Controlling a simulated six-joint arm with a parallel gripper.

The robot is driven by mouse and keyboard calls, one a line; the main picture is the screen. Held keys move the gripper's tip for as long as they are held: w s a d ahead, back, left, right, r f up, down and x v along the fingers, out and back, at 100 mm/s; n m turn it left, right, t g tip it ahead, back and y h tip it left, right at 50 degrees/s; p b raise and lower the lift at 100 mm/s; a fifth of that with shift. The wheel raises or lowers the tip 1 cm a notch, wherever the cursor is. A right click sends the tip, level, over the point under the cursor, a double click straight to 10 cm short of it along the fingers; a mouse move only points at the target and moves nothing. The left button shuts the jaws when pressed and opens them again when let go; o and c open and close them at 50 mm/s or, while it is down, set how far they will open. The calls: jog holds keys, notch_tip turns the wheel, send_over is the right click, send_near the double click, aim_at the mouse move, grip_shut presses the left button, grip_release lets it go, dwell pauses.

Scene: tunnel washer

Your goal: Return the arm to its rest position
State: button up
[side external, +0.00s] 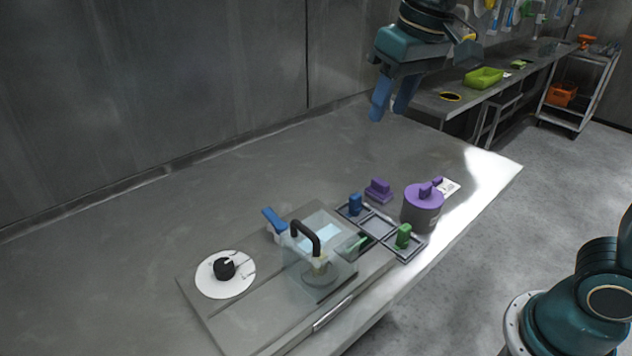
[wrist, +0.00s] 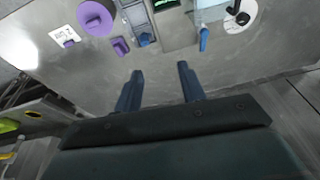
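My gripper (side external: 391,99) hangs high above the far right part of the grey table (side external: 150,235), clear of everything on it. In the wrist view my gripper (wrist: 161,86) shows two dark blue fingers spread apart with nothing between them. The fingers point toward the table. The objects on the table lie beyond the fingertips and none is touched.
A clear box (side external: 325,262) with a black handle stands on a board beside a black knob (side external: 224,268) on a white disc. A framed tray (side external: 376,226) with blue and green blocks, a purple block (side external: 378,190) and a purple-lidded pot (side external: 422,209) stand to its right.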

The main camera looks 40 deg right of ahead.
jog(key=s+d+f+t, duration=0.1)
jog(key=s+d+f, duration=0.2)
jog(key=s, duration=0.5)
jog(key=s+d+f+t, duration=0.1)
jog(key=s+d+f, duration=0.2)
jog(key=s, duration=0.5)
jog(key=shift+s+d+f+n+t+h, duration=0.15)
jog(key=shift+s+n+t+h, duration=0.15)
jog(key=shift+s, duration=0.1)
dwell(3.5)
